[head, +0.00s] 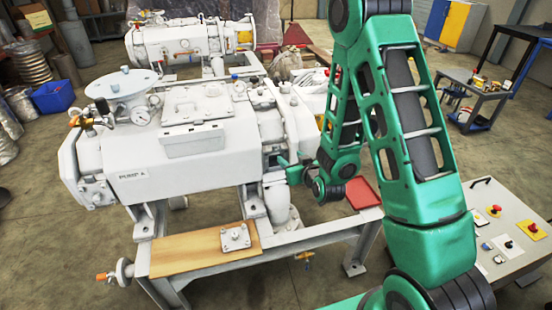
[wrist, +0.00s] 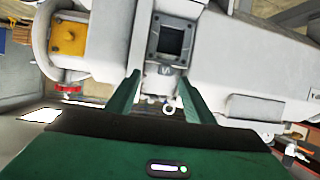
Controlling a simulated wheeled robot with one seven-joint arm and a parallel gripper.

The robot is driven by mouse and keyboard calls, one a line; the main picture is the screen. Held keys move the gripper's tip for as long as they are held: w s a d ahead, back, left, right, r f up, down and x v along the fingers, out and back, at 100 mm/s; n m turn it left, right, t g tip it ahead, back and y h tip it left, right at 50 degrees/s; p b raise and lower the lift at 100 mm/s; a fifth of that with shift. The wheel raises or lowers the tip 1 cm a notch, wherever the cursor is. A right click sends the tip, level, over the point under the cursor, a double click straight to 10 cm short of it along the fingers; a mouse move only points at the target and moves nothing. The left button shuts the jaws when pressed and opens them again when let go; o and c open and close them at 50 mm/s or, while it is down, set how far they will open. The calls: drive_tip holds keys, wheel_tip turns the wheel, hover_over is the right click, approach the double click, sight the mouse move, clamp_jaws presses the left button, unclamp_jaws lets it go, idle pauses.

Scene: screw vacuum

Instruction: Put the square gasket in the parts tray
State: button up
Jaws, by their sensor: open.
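In the wrist view a square flange opening (wrist: 172,40) with a dark inside is on the white pump, ahead of my fingers. A thin dark square border shows around it; I cannot tell for sure whether this is the square gasket. My gripper (wrist: 159,77) is open, its two green fingers apart, with nothing gripped between them. In the head view my gripper (head: 285,168) is at the right end of the pump labelled PUMP A (head: 150,165). The opening is hidden there. A shallow red tray (head: 365,193), likely the parts tray, is right of my gripper, partly behind my arm.
A square metal plate (head: 236,237) lies on a wooden board (head: 190,250) on the pump's frame. A control panel (head: 510,240) with buttons stands at the right. A tool cart (head: 475,95) is behind it. Pump pipes crowd the area around my gripper.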

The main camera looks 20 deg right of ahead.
sight(277, 149)
drive_tip(key=shift+s+a+f+m+t+h, duration=0.55)
drive_tip(key=shift+s+a+f+t, duration=0.65)
drive_tip(key=shift+t, duration=0.6)
drive_tip(key=shift+w+f, duration=0.2)
drive_tip(key=shift+w, duration=2.5)
drive_tip(key=shift+w+f, duration=0.15)
drive_tip(key=shift+w, duration=2.55)
drive_tip(key=shift+c, duration=0.2)
drive_tip(key=c, duration=1.2)
drive_tip(key=shift+o, duration=0.2)
drive_tip(key=shift+s+r, duration=0.1)
